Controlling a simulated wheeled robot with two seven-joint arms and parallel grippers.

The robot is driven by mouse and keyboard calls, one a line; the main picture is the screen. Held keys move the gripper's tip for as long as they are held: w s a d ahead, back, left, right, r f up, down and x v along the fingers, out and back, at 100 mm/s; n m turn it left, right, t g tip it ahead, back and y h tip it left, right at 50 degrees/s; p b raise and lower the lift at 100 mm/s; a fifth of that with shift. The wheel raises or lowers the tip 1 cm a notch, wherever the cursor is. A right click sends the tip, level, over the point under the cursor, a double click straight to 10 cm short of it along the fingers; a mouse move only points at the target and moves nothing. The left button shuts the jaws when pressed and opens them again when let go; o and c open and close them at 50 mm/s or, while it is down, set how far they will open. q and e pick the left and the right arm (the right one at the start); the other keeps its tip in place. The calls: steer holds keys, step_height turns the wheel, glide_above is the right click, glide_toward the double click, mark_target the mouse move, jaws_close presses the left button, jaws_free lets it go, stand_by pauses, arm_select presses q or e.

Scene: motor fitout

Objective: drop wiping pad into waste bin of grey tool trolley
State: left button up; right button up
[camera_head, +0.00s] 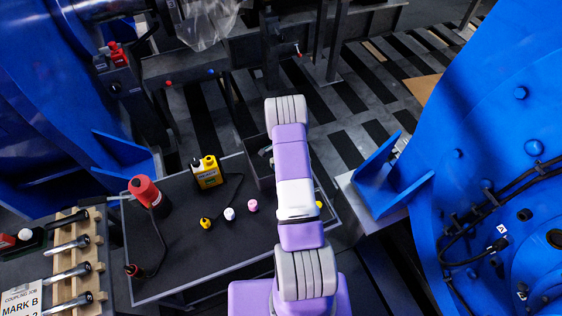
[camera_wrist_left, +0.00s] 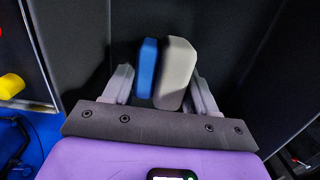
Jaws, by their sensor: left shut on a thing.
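The wiping pad, with a blue layer and a grey layer (camera_wrist_left: 177,75), is between the two fingers of my left gripper (camera_wrist_left: 162,88) in the left wrist view. The gripper is shut on it. Dark walls of the waste bin (camera_wrist_left: 225,35) surround the pad and fingers. In the head view my purple and grey arm covers the gripper and the pad. Part of a dark box, seemingly the waste bin (camera_head: 259,172), shows left of the arm at the end of the grey tool trolley (camera_head: 180,240). My right gripper is not in view.
A wooden rack (camera_head: 75,260) with metal tools is at the lower left. Large blue motor housings (camera_head: 500,130) rise on both sides.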

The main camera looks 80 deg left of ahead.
arm_select(q)
steer(key=shift+f, duration=0.25)
steer(key=o, duration=1.1)
steer(key=shift+o, duration=0.2)
steer(key=shift+r+p, duration=0.3)
steer(key=shift+r, duration=0.3)
step_height(320, 180, up, 12)
steer(key=w+p, duration=0.1)
steer(key=p, duration=0.1)
steer(key=shift+a+p, duration=0.15)
steer(key=shift+p, duration=0.15)
